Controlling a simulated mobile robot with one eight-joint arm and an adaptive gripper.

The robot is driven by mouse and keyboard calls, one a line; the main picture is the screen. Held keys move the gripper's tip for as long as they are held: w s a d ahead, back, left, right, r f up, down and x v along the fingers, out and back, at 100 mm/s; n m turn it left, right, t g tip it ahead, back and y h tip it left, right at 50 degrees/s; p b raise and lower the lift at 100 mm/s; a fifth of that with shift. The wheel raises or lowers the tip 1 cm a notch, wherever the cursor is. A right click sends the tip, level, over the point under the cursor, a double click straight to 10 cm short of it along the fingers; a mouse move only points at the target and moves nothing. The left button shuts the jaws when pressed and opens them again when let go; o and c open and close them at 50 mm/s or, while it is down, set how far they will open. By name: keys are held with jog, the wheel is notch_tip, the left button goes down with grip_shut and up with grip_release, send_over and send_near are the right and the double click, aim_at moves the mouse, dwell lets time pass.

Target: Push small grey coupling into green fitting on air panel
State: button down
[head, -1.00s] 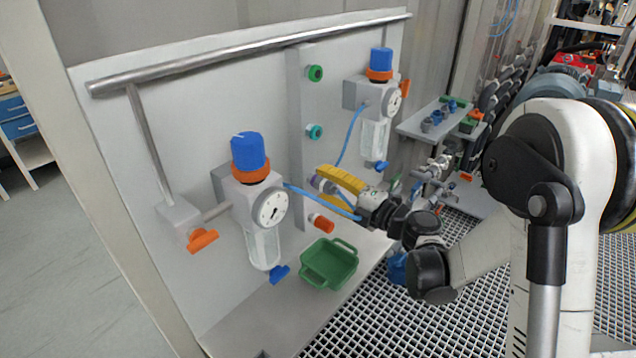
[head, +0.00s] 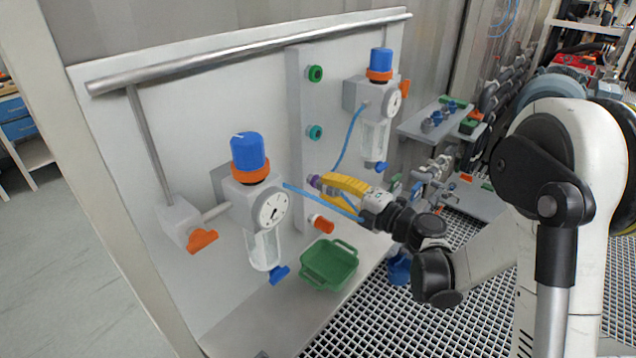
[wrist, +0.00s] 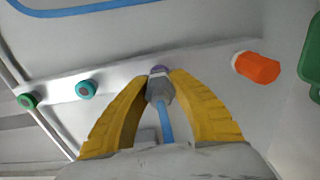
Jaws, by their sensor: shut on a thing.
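My gripper (head: 335,188), with yellow fingers, is shut on the small grey coupling (wrist: 160,91), from which a blue hose (wrist: 167,125) runs back between the fingers. In the wrist view the coupling points at the purple fitting (wrist: 159,70) on the panel's upright strip. I cannot tell whether the two touch. The green fitting (head: 315,73) is at the top of the strip, well above my gripper, and shows at the far left of the wrist view (wrist: 27,101). The air panel (head: 130,120) is pale grey.
A teal fitting (head: 315,132) sits between green and purple; an orange one (head: 322,224) is below. Two blue-topped regulators (head: 250,160) (head: 381,65) flank the strip. A green tray (head: 329,265) stands on the ledge beneath. A blue hose loops from the left regulator towards my gripper.

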jog(key=shift+b+v, duration=0.4)
jog(key=shift+v, duration=2.05)
jog(key=p, duration=2.2)
send_near(318, 74)
jog(key=shift+w+a, duration=0.15)
jog(key=shift+a, duration=0.2)
jog(key=shift+w+a, duration=0.1)
jog(key=shift+p+x, duration=0.5)
jog(key=shift+x, duration=2.25)
jog(key=shift+f+b, duration=0.1)
jog(key=shift+b, duration=0.5)
jog(key=shift+w+a, duration=0.4)
jog(key=shift+a, duration=0.1)
jog(key=c, duration=1.2)
grip_release()
